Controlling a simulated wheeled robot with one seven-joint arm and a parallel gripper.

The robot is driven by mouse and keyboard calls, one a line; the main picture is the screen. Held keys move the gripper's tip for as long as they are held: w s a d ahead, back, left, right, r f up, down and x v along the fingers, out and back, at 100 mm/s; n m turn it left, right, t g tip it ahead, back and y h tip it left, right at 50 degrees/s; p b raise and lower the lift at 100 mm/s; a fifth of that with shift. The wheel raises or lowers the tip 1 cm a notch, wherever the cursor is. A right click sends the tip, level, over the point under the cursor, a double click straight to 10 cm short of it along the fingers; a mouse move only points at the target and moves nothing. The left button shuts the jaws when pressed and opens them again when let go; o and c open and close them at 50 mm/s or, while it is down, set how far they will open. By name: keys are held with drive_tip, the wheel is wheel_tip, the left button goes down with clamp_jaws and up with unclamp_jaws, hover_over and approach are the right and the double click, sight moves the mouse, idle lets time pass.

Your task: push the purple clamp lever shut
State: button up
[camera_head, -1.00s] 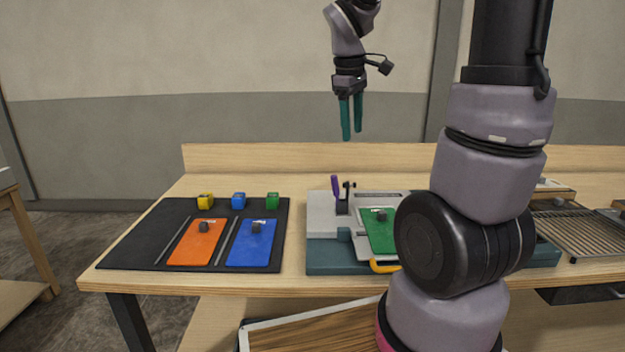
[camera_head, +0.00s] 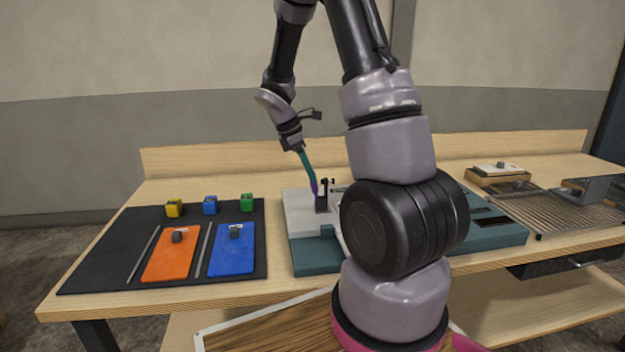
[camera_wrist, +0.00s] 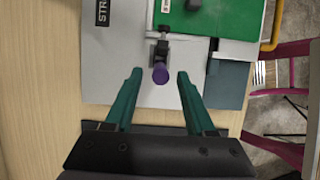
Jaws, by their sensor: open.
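The purple clamp lever (camera_head: 314,187) stands upright at the clamp on the left part of the grey and teal console (camera_head: 305,262). In the wrist view I see the lever's round purple end (camera_wrist: 160,73) from above, beside the black clamp bracket (camera_wrist: 162,48). My gripper (camera_head: 312,180) is at the lever's upper end in the head view. Its teal fingers (camera_wrist: 158,75) are open, one on each side of the lever, with gaps to both. I cannot tell the height between fingertips and lever. The green plate (camera_wrist: 225,18) lies beyond the clamp.
A black mat (camera_head: 105,262) on the left holds an orange plate (camera_head: 172,254), a blue plate (camera_head: 232,250) and small yellow, blue and green blocks. A wire rack (camera_head: 560,210) is at the right. My arm hides much of the console in the head view.

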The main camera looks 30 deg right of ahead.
sight(313, 192)
drive_tip(key=shift+x, duration=1.55)
clamp_jaws()
